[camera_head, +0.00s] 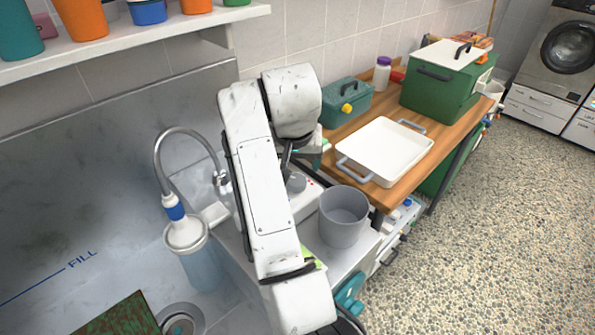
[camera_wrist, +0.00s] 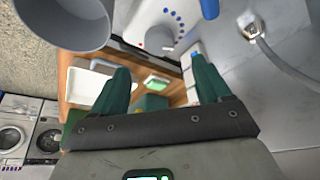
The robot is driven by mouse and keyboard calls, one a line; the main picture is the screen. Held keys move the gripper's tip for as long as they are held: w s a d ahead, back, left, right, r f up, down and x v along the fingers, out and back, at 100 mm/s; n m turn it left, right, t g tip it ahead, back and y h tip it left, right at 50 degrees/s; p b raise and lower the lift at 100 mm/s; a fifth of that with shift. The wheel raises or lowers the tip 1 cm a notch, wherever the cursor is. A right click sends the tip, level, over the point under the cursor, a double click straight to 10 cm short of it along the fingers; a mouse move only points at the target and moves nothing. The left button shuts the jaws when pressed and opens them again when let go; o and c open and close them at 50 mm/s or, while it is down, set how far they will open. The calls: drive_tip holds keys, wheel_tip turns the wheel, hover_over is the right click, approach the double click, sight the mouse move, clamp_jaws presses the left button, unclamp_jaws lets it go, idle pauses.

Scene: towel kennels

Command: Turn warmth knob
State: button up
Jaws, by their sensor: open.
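The warmth knob (camera_wrist: 158,39) is a round grey dial on a white panel in the wrist view, with blue and red dots around it. It also shows in the head view as a grey dial (camera_head: 296,182) on a white unit beside the sink, partly behind my arm. My gripper (camera_wrist: 160,65) shows two teal fingers spread apart with nothing between them. The knob appears beyond the fingertips, apart from them, near the top middle of the wrist view. In the head view my arm hides most of the gripper.
A grey bucket (camera_head: 343,216) stands close to the right of the knob unit. A white tray (camera_head: 387,148), a teal box (camera_head: 345,103) and a large green box (camera_head: 437,88) sit on the wooden bench. A curved tap (camera_head: 182,133) hangs over a container in the sink.

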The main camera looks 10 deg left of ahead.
sight(296, 179)
drive_tip(key=x, duration=0.9)
drive_tip(key=shift+d+f+p, duration=0.1)
drive_tip(key=shift+f+p, duration=0.05)
drive_tip(key=shift+p, duration=0.15)
drive_tip(key=c, duration=1)
